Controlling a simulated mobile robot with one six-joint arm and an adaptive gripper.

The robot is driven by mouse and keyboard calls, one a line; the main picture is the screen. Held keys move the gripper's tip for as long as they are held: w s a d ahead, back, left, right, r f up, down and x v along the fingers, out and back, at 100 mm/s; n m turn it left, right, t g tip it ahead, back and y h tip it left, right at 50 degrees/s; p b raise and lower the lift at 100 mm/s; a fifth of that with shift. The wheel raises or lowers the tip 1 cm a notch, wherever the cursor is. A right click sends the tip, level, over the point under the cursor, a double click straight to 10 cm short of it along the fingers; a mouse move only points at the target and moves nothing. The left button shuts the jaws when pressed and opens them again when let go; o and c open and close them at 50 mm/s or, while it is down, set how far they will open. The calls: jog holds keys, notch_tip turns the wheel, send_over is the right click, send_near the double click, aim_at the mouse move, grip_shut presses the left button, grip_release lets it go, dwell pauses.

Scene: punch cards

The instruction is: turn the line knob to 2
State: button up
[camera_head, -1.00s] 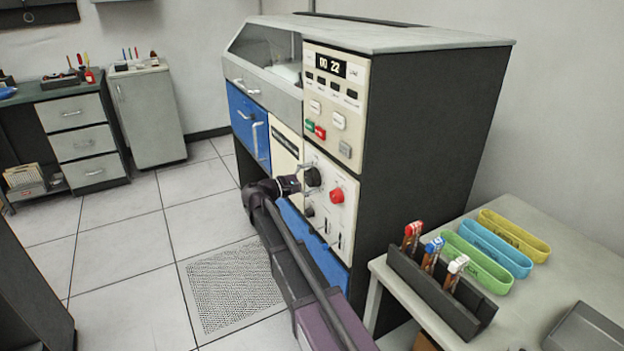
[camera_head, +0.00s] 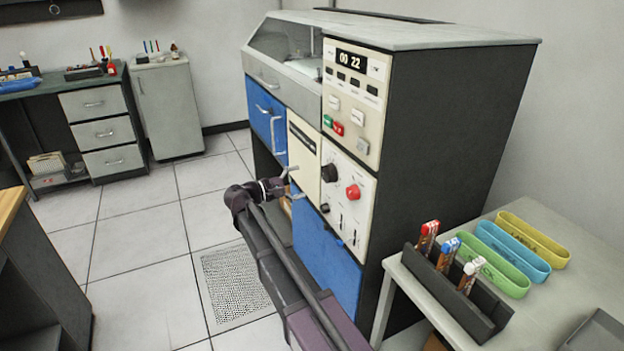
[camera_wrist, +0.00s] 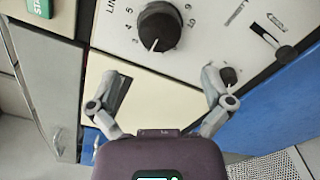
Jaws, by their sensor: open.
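The line knob (camera_head: 329,173) is a round black dial on the machine's cream lower panel. In the wrist view the line knob (camera_wrist: 160,28) has a white pointer mark toward the bottom of the picture, with printed numbers around it; the number at the pointer is hard to read. My gripper (camera_head: 291,180) stands apart from the panel, left of the knob in the head view. In the wrist view my gripper (camera_wrist: 158,76) is open and empty, its two fingers spread below the knob and not touching it.
A red knob (camera_head: 353,191) and a small black knob (camera_head: 325,208) sit close to the line knob. Blue doors (camera_head: 325,250) lie below the panel. Floor left of the machine is open.

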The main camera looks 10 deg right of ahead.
aim_at(338, 242)
jog(key=shift+v, duration=1.1)
jog(key=s+d+f+m+g+y, duration=0.1)
jog(key=s+d+f+y, duration=0.1)
jog(key=s+d+f, duration=0.1)
jog(key=s+d+f+m+g+y, duration=0.1)
jog(key=s+d+f+y, duration=0.2)
jog(key=s+d+f, duration=0.1)
jog(key=s+d+f+m+g+y, duration=0.2)
jog(key=s+d+f, duration=0.2)
jog(key=d+f, duration=0.1)
jog(key=shift+s+f+y, duration=0.15)
jog(key=shift+s+y, duration=0.05)
jog(key=shift+y, duration=0.1)
jog(key=s+f+m+g+y, duration=0.2)
jog(key=s+f+m+y, duration=0.35)
jog(key=s+y, duration=0.6)
notch_tip(338, 242, up, 19)
jog(key=s+h+p, duration=0.2)
jog(key=p, duration=1.7)
jog(key=shift+s+a+f, duration=0.25)
jog(key=shift+a, duration=0.15)
